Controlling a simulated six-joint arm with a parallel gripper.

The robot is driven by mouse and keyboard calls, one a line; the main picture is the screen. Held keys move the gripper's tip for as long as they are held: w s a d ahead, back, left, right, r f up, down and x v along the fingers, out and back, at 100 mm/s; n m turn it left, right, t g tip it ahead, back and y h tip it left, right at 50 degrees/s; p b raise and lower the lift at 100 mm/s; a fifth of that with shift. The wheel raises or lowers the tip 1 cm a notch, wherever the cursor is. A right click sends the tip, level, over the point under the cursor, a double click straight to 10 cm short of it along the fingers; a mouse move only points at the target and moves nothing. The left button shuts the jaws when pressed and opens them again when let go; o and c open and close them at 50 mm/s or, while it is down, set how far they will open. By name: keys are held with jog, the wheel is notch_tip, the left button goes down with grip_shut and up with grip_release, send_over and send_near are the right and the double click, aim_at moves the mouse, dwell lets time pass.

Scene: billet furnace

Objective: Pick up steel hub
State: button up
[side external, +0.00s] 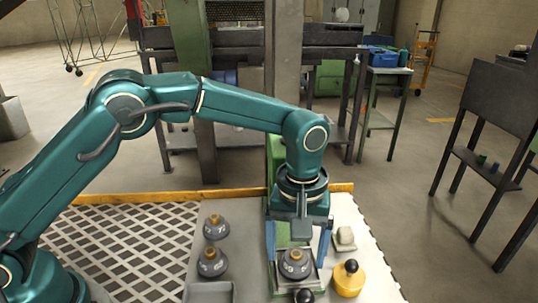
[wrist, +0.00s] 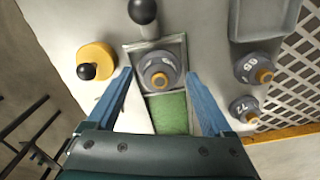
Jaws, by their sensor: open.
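Three similar dark grey hubs with orange-brown centres stand on the work table. One hub (side external: 295,265) sits in a square metal-framed holder (side external: 312,284); this hub also shows in the wrist view (wrist: 158,72). The other two, one farther back (side external: 215,228) and one nearer (side external: 212,263), stand to the left in the side view; they also show at the right in the wrist view (wrist: 256,70) (wrist: 244,108). My gripper (wrist: 159,76) is open, its blue fingers pointing down on either side of the hub in the holder. I see no contact; the exact height is unclear.
A yellow round piece with a black knob (side external: 349,281) stands right of the holder. Another black knob (side external: 304,296) stands close in front of it. A small pale block (side external: 345,238) and a grey tray (side external: 209,292) are nearby. A yellow edge (side external: 150,196) runs behind.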

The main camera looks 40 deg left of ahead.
aim_at(297, 252)
grip_shut()
jog(key=shift+r, duration=0.1)
notch_tip(297, 252, up, 10)
jog(key=shift+w+f, duration=0.1)
jog(key=shift+f, duration=4.85)
